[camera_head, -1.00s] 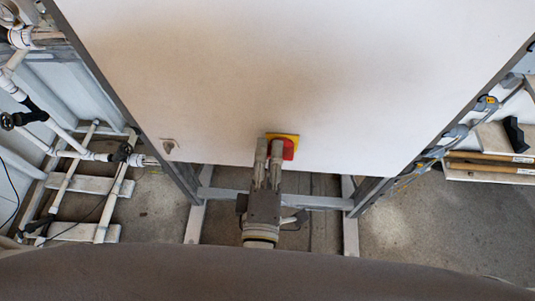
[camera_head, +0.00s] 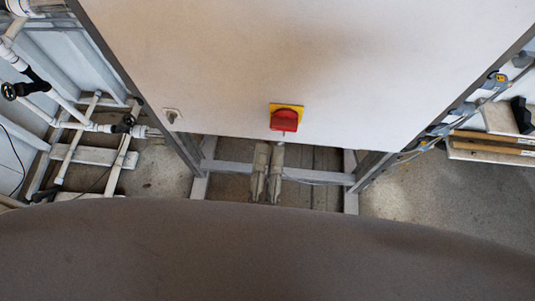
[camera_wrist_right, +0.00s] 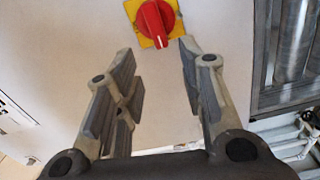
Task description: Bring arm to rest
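My right gripper (camera_head: 268,172) shows in the head view just below the lower edge of the white cabinet panel. In the right wrist view my right gripper (camera_wrist_right: 160,65) has its two fingers wide apart with nothing between them. A red rotary switch on a yellow plate (camera_head: 284,119) is on the panel, above the fingertips in the head view. The switch also shows in the right wrist view (camera_wrist_right: 153,22), beyond the fingertips and apart from them; its handle is close to vertical there. My left gripper is not in view.
The white cabinet panel (camera_head: 230,60) fills the upper middle, on a grey metal frame (camera_head: 315,175). White pipes with black valves (camera_head: 95,126) stand at the left. Wooden strips (camera_head: 490,142) lie at the right. The concrete floor (camera_head: 400,200) is bare at lower right.

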